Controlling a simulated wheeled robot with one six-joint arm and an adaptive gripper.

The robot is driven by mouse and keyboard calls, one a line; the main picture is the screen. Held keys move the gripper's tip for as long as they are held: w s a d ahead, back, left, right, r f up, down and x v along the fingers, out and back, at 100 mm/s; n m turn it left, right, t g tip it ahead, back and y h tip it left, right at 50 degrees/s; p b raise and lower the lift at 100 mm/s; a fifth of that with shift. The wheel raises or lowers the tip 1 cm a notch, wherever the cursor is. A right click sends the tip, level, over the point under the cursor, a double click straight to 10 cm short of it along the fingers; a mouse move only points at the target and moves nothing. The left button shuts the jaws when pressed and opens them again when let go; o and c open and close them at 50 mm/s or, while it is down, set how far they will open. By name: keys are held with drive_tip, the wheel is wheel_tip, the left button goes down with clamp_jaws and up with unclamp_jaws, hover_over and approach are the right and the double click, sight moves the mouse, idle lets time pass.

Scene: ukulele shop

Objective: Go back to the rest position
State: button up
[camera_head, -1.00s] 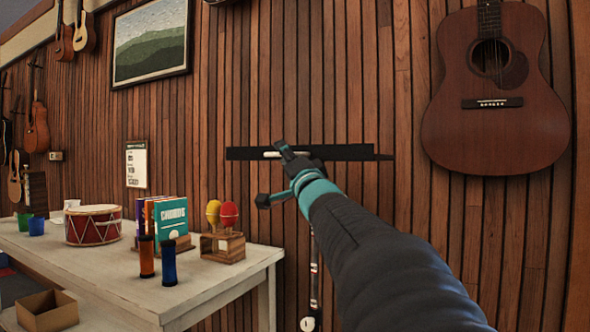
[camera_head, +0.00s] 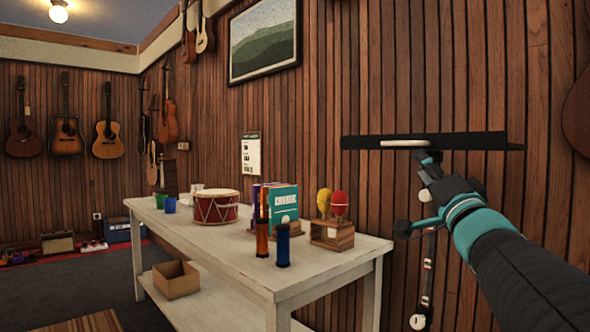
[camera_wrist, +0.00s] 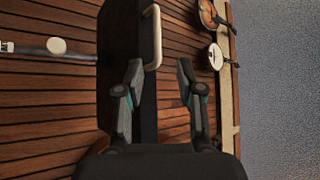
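My gripper (camera_head: 416,194) is at the right in the head view, just below and in front of a dark wall shelf (camera_head: 474,141). In the wrist view my gripper (camera_wrist: 158,68) has its two fingers spread apart with nothing held between them. The shelf (camera_wrist: 147,105) shows behind the gap between the fingers. A cream, rounded item (camera_head: 405,143) lies at the shelf's edge. In the wrist view this cream item (camera_wrist: 154,38) looks like a bent bar, beyond the fingertips and apart from them.
A white table (camera_head: 335,264) at centre left holds a red drum (camera_head: 215,208), books (camera_head: 284,205), maracas (camera_head: 339,201) and shakers (camera_head: 282,244). A cardboard box (camera_head: 176,280) is on its lower shelf. A strap-like item (camera_head: 427,280) hangs below the wall shelf. Open floor lies left.

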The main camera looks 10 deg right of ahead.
drive_tip(key=d+f+g+h, duration=0.6)
drive_tip(key=d+f, duration=0.2)
drive_tip(key=f, duration=0.3)
drive_tip(key=s+a+f+n+g, duration=0.1)
drive_tip(key=s+f+n+g, duration=0.15)
drive_tip(key=f, duration=0.35)
drive_tip(key=s+a+f+n+g, duration=0.1)
drive_tip(key=s+f+g, duration=0.15)
drive_tip(key=f, duration=0.45)
drive_tip(key=s+a+f+n+g+y, duration=0.3)
drive_tip(key=s+a+f, duration=0.5)
drive_tip(key=a, duration=0.4)
drive_tip(key=s+a+f+n+g+y, duration=0.3)
drive_tip(key=s+a+f+n, duration=0.3)
drive_tip(key=a, duration=0.5)
drive_tip(key=shift+s+a+f+g+y, duration=0.4)
drive_tip(key=shift+s+f+y, duration=0.4)
drive_tip(key=shift+s+f, duration=0.55)
drive_tip(key=shift+w+f, duration=0.15)
drive_tip(key=shift+w, duration=0.05)
